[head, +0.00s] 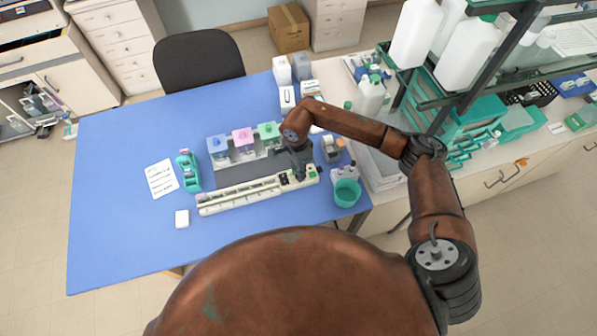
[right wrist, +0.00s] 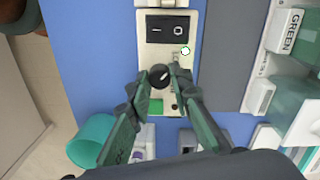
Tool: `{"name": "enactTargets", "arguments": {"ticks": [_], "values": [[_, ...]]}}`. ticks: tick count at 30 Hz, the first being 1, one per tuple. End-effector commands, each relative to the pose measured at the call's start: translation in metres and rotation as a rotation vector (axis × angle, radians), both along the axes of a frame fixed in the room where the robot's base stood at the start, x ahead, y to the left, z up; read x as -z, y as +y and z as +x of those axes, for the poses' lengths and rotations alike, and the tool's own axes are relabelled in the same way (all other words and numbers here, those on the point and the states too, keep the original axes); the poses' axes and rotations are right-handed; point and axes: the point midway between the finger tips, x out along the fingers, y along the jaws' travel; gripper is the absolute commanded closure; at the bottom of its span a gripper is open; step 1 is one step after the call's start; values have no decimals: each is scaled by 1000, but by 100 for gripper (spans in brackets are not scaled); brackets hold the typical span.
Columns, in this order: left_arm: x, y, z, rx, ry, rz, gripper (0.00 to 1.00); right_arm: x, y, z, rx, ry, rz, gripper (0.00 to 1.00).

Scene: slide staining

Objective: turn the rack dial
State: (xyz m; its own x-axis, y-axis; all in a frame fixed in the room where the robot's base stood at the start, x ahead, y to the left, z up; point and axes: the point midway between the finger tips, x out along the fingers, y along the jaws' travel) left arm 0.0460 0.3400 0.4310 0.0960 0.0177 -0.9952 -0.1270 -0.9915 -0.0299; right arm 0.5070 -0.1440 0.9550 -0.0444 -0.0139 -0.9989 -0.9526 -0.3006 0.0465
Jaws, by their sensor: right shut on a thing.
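The long cream rack (head: 245,195) lies on the blue table, with its control panel at the right end. In the right wrist view the panel (right wrist: 147,50) carries a black rocker switch (right wrist: 167,30), a small black round dial (right wrist: 158,75) with a pale pointer mark, and a green part (right wrist: 156,106). My right gripper (head: 299,176) reaches down onto the panel end. In the right wrist view its two fingertips (right wrist: 159,73) stand on either side of the dial and close on it. In the head view the gripper hides the dial. My left gripper is not in view.
Behind the rack stand staining jars with blue, pink (head: 242,135) and green lids. A teal cup (head: 347,192) stands close right of the panel. A teal tape dispenser (head: 188,171), a written note (head: 161,179) and a white block (head: 182,219) lie left.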

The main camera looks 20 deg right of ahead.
Motion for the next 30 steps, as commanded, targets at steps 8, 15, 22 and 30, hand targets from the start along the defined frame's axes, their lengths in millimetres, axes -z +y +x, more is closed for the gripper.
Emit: {"name": "enactTargets", "arguments": {"ticks": [8, 15, 22, 30], "values": [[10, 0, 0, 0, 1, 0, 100, 1, -1, 1, 119, -1, -1, 100], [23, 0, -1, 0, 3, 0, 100, 2, -1, 1, 323, -2, -1, 100], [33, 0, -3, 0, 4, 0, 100, 1, -1, 1, 542, -2, -1, 100], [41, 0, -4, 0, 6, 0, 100, 1, -2, 1, 799, -2, -1, 100]]}}
